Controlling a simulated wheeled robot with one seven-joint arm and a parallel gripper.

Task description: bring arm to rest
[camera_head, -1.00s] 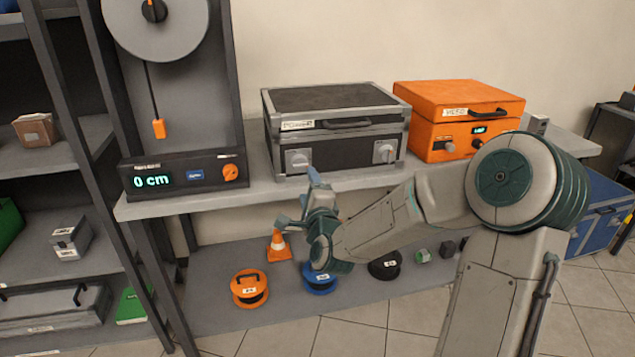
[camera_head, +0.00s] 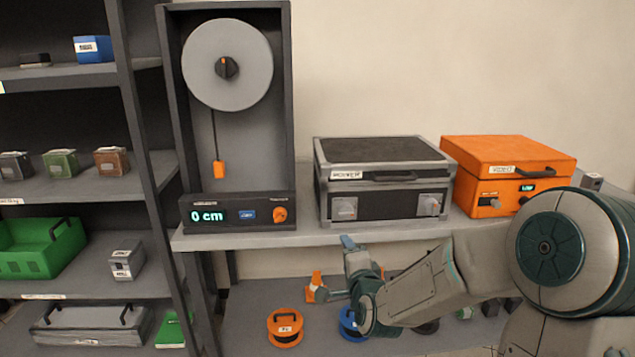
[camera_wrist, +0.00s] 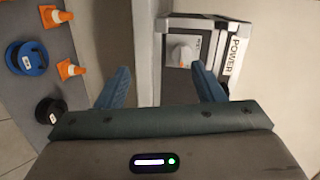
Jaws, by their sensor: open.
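My gripper (camera_wrist: 160,88) is open and empty in the wrist view, its two blue fingers spread apart. It points toward the bench edge and the front of the black and grey POWER case (camera_wrist: 212,58). In the head view my gripper (camera_head: 343,268) is below and in front of the bench top (camera_head: 400,232), under the POWER case (camera_head: 385,180). My arm is bent, reaching in from the lower right. The gripper touches nothing that I can see.
An orange VIDEO case (camera_head: 510,170) stands right of the POWER case. A dial stand (camera_head: 238,215) reads 0 cm at left. An orange reel (camera_head: 286,328), a blue reel (camera_head: 350,325) and a cone (camera_head: 316,288) are on the lower shelf. A tall shelf (camera_head: 140,140) stands at left.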

